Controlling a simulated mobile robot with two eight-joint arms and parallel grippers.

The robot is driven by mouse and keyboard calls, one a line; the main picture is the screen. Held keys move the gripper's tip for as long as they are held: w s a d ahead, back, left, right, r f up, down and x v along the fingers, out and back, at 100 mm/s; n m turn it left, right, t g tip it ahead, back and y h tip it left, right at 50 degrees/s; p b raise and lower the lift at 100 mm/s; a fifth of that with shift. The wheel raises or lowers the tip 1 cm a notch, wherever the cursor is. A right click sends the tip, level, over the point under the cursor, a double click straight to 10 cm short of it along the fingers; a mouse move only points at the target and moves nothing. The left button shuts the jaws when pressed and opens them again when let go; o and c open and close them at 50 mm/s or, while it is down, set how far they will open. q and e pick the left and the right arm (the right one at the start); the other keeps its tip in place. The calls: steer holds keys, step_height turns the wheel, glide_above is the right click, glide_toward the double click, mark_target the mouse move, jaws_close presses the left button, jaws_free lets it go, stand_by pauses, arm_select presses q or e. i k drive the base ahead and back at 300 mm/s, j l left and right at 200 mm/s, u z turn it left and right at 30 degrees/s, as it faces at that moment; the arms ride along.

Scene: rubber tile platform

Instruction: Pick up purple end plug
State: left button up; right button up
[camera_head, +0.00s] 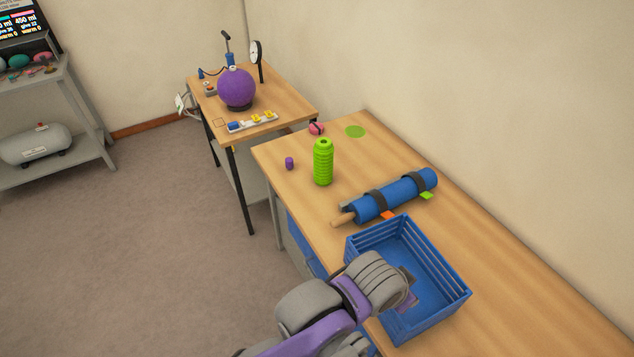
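The purple end plug (289,163) is a small purple cylinder standing on the wooden bench near its left edge, left of a ribbed green cylinder (323,163). One grey and purple arm of mine enters from the bottom, left of centre, and I take it as my left. Its gripper (407,297) is over or inside the blue crate, well to the lower right of the plug. The wrist hides most of this gripper, so its fingers cannot be made out. My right gripper is not in view.
The blue crate (452,301) stands at the bench's front. A strapped blue roll (399,194) lies behind it. A pink ball (316,128) and green disc (355,131) are farther back. A second table holds a purple ball (237,88). Bench around the plug is clear.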

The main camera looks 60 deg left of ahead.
mark_target(288, 160)
steer(key=u, duration=2.15)
